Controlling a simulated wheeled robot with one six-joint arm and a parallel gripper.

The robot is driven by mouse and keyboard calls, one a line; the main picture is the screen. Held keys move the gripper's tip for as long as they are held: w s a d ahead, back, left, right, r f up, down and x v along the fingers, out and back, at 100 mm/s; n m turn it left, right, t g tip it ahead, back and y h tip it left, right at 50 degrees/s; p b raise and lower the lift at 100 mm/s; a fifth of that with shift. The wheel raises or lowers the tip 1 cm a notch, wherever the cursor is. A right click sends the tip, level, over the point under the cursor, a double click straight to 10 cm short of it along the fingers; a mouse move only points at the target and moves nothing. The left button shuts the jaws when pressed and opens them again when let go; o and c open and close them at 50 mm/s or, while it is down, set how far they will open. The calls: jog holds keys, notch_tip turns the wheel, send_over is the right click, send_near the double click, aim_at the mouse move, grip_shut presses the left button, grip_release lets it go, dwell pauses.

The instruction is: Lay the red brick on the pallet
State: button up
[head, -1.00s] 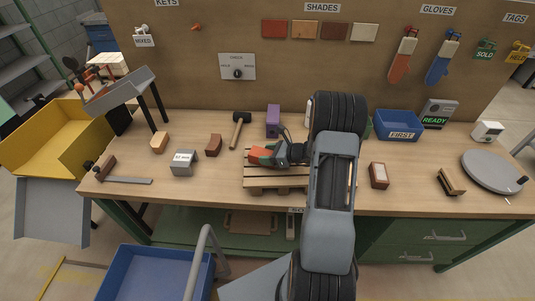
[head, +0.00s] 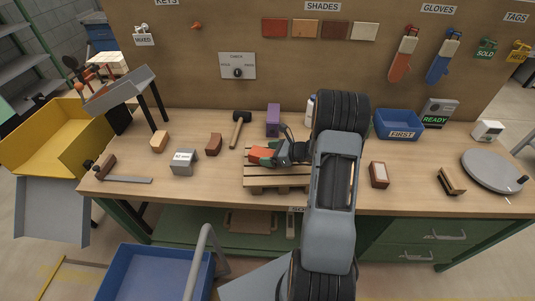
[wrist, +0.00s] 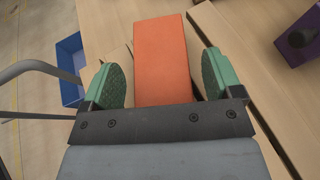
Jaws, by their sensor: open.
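The red brick (head: 261,153) lies on the wooden pallet (head: 262,181) on the workbench. In the wrist view the brick (wrist: 163,60) shows orange-red, between my gripper's two green-padded fingers, with a gap on both sides. My gripper (head: 282,149) is open around the brick's near end and does not touch it at the sides. In the wrist view my gripper (wrist: 160,87) also shows open. The pallet's slats (wrist: 108,35) lie beneath the brick. The brick's near end is hidden behind the gripper's dark crossbar.
A dark red-brown block (head: 213,145) and a grey block (head: 183,162) lie to the left.

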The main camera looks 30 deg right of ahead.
jog(key=b+v, duration=0.1)
jog(key=v, duration=0.9)
jog(key=shift+s+b, duration=0.1)
jog(key=shift+b, duration=0.2)
jog(key=shift+s+d+r, duration=0.15)
jog(key=shift+s, duration=0.05)
jog(key=s+a+r+n+g+h, duration=0.1)
jog(key=s+a+r+n+g, duration=0.25)
jog(key=a+n, duration=0.35)
jog(key=s+a+r+n+g+h, duration=0.2)
jog(key=s+a+r+n+g, duration=0.15)
jog(key=a+n, duration=0.4)
jog(key=s+a+r+n+t+h, duration=0.2)
jog(key=s+a+r+n+h, duration=0.2)
jog(key=n, duration=0.8)
jog(key=s+r+h, duration=0.2)
jog(key=s, duration=0.1)
jog(key=shift+s+a+n, duration=0.2)
jog(key=shift+s+n, duration=0.05)
jog(key=shift+n, duration=0.1)
